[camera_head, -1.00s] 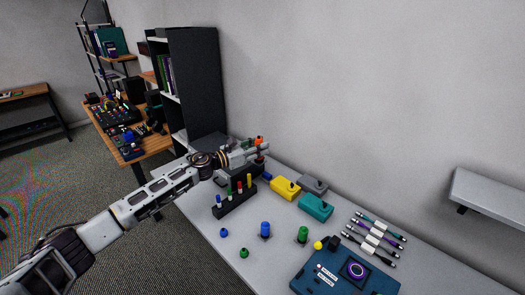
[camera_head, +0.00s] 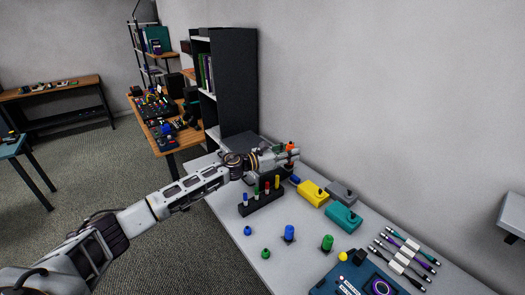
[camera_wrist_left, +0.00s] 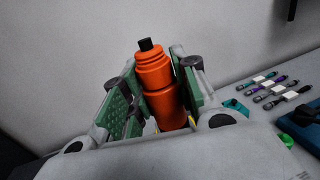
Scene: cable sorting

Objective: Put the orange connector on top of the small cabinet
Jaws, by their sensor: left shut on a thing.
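The orange connector (camera_wrist_left: 158,82) is upright between the green-padded fingers of my left gripper (camera_wrist_left: 155,95) in the left wrist view; its dark tip points up. In the head view my left gripper (camera_head: 287,156) is at the far end of the grey table, with the orange connector (camera_head: 290,146) showing at its fingertips. The gripper is shut on the connector. A low dark grey box (camera_head: 238,145), possibly the small cabinet, stands behind my wrist at the foot of a tall dark bookshelf (camera_head: 236,75). My right gripper is out of view.
A black rack (camera_head: 262,203) with coloured pegs lies below my forearm. Yellow (camera_head: 312,195) and teal (camera_head: 342,218) boxes and several cables (camera_head: 405,255) lie along the wall side of the table. Blue (camera_head: 289,232) and green (camera_head: 327,242) connectors stand in front.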

